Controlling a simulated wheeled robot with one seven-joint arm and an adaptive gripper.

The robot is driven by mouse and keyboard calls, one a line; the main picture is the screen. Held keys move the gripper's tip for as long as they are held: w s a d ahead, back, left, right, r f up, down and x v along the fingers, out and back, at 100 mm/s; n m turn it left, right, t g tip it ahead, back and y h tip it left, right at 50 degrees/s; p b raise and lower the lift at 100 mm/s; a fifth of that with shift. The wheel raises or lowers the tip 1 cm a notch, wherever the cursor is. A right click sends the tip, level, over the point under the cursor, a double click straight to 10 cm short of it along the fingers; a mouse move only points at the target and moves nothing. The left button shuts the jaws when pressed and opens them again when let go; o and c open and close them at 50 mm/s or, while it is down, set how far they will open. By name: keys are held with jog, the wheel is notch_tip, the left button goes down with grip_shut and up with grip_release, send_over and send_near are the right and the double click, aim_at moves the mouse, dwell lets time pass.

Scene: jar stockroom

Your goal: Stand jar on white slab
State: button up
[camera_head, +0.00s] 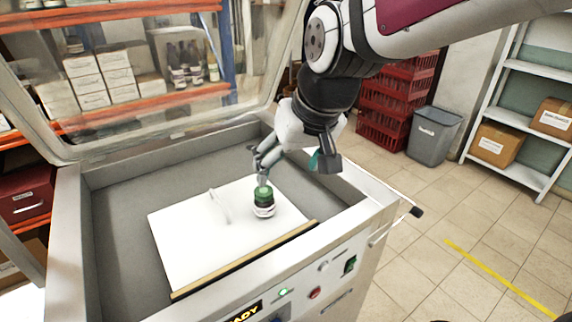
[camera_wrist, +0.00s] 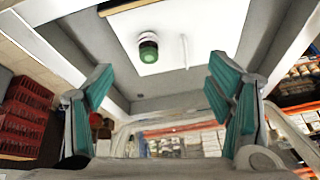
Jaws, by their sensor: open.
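The jar (camera_head: 264,203), with a green top and a pale band, stands upright on the right part of the white slab (camera_head: 185,245). The wrist view also shows the jar (camera_wrist: 148,48) on the slab (camera_wrist: 205,35), beyond the fingers. My gripper (camera_head: 287,167) hangs above and behind the jar in the head view, apart from it as the wrist view shows. Its teal-padded fingers (camera_wrist: 160,82) are spread wide with nothing between them.
The slab lies in the recess of a grey machine (camera_head: 120,185) with a raised clear lid (camera_head: 140,70). A thin pale bar (camera_head: 220,207) rises from the slab left of the jar. A wooden strip (camera_head: 245,259) runs along the front. Red crates (camera_head: 392,110) and a grey bin (camera_head: 433,135) stand behind.

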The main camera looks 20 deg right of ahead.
jog(key=s+r, duration=0.2)
jog(key=s, duration=1)
jog(key=shift+s+d+r+n+h, duration=0.2)
jog(key=shift+d+r+n+h, duration=0.1)
jog(key=shift+r+h, duration=0.1)
dwell(0.5)
